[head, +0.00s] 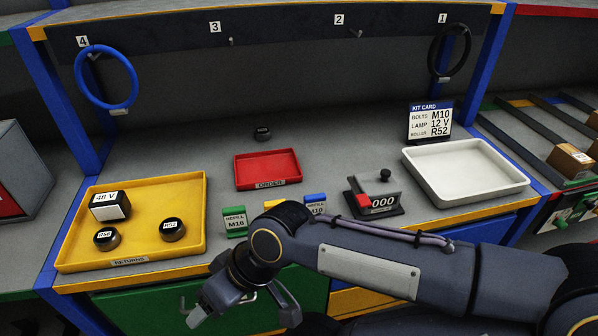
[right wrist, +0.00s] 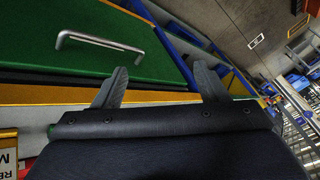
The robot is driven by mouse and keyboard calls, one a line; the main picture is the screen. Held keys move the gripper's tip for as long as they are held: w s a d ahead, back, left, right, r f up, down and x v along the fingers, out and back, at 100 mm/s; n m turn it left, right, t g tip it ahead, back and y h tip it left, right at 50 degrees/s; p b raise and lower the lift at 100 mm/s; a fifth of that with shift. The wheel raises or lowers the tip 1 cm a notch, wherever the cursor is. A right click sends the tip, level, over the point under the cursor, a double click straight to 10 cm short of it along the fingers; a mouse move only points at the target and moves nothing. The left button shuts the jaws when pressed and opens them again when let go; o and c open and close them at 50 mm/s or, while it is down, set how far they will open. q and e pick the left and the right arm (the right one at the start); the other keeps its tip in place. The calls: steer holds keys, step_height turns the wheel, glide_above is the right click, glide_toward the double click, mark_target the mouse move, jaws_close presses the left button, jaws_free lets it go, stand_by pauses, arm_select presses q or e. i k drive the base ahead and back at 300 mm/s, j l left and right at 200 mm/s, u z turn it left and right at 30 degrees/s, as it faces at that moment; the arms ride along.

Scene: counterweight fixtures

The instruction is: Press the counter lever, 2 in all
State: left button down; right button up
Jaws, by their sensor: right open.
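The counter (head: 388,205) is a small dark device on the grey worktop, right of centre, and its display reads 000. It has a red part (head: 362,201) at its left and a black knob (head: 385,175) at its top; I cannot tell which is the lever's end. My right gripper (head: 242,316) is open and empty, low in front of the worktop's front edge and well left of the counter. In the right wrist view its two fingers (right wrist: 161,76) are spread with nothing between them. My left gripper is not in view.
A yellow returns tray (head: 190,222) stands left, a red order tray (head: 268,170) mid-bench, a white tray (head: 470,170) right beside a kit card (head: 430,120). Small label blocks, including a green one (head: 235,222), line the front. A green drawer (right wrist: 110,55) with a handle is near my gripper.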

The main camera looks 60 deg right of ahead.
mark_target(363, 200)
steer(key=z, duration=2.6)
